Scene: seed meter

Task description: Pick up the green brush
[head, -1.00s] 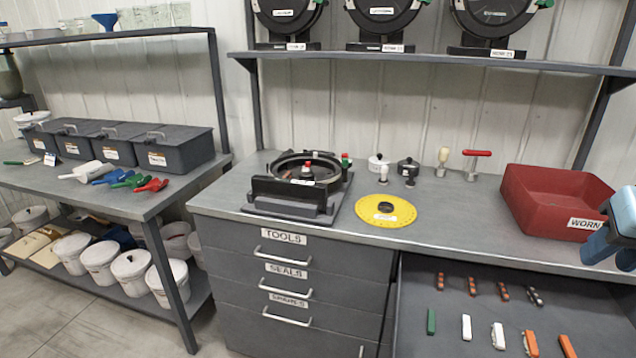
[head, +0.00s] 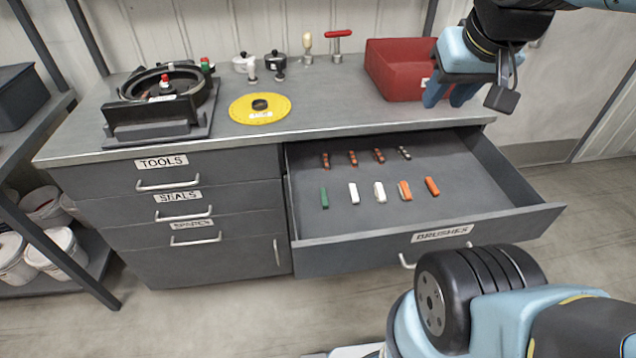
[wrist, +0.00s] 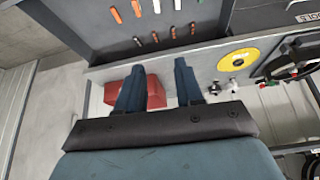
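The green brush (head: 324,198) is a small upright-looking bar at the left end of the front row in the open brushes drawer (head: 330,230). Beside it to the right are two whitish bars (head: 354,193) and two orange ones (head: 405,190). My gripper (head: 450,97) is high at the upper right, in front of the red bin and well apart from the green brush. In the wrist view my gripper (wrist: 156,75) has its two fingers spread with nothing between them. The green brush cannot be clearly made out there.
A back row of small dark-and-orange pieces (head: 352,158) lies in the drawer. The worktop holds a red bin (head: 398,68), a yellow disc (head: 260,108), a black ring-shaped fixture (head: 165,95) and small knobs. The drawer's right side is bare.

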